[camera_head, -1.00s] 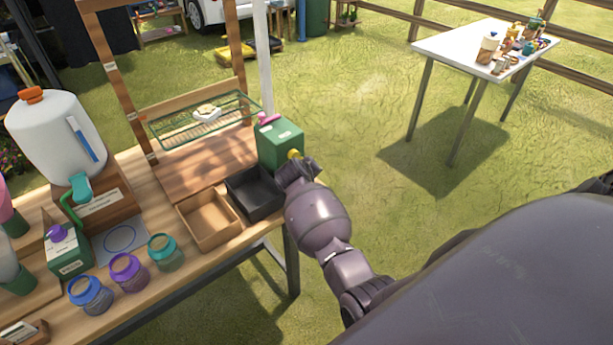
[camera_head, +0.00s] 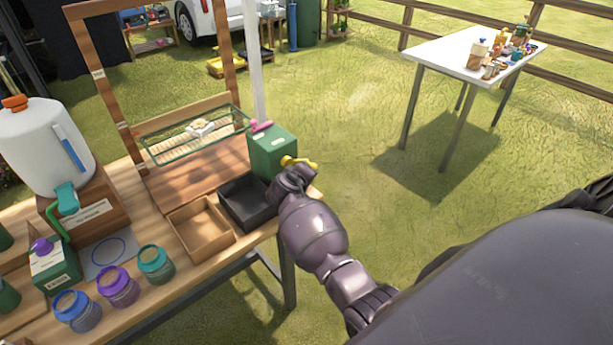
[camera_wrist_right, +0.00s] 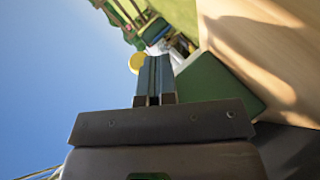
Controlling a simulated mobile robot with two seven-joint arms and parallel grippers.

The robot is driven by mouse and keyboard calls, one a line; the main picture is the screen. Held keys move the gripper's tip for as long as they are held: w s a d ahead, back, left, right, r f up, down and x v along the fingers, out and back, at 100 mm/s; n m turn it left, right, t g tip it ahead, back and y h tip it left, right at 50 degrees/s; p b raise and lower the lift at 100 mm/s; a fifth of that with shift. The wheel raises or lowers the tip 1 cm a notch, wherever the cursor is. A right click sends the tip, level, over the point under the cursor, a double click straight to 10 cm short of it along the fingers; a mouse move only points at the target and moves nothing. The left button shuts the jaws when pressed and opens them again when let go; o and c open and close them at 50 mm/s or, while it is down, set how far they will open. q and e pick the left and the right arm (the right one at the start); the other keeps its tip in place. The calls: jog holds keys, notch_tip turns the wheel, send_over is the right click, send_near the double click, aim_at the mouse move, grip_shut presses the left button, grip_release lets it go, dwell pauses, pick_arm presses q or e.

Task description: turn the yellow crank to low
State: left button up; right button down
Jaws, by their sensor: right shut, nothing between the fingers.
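The yellow crank (camera_head: 299,162) sticks out from the right side of a green box (camera_head: 272,150) at the table's back right corner. The box has a pink handle (camera_head: 261,126) on top. My right gripper (camera_head: 292,174) is at the crank, just in front of it, and partly hides it. In the right wrist view my right gripper's fingers (camera_wrist_right: 155,75) are shut with nothing between them. A round yellow end of the crank (camera_wrist_right: 136,63) shows beside the fingertips there; I cannot tell whether they touch. My left gripper is not in view.
A black tray (camera_head: 233,217) and a brown tray (camera_head: 182,242) stand in front of the green box. Several jars, a white dispenser (camera_head: 32,135) and a wire rack (camera_head: 165,155) share the wooden table. Grass is open to the right, before a white table (camera_head: 430,48).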

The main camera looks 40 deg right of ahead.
dwell(0.3)
jog(key=shift+s+a, duration=0.1)
jog(key=shift+s, duration=0.05)
jog(key=v, duration=1)
jog(key=shift+a+r+p, duration=0.2)
jog(key=shift+r+p, duration=0.05)
jog(key=shift+p, duration=0.15)
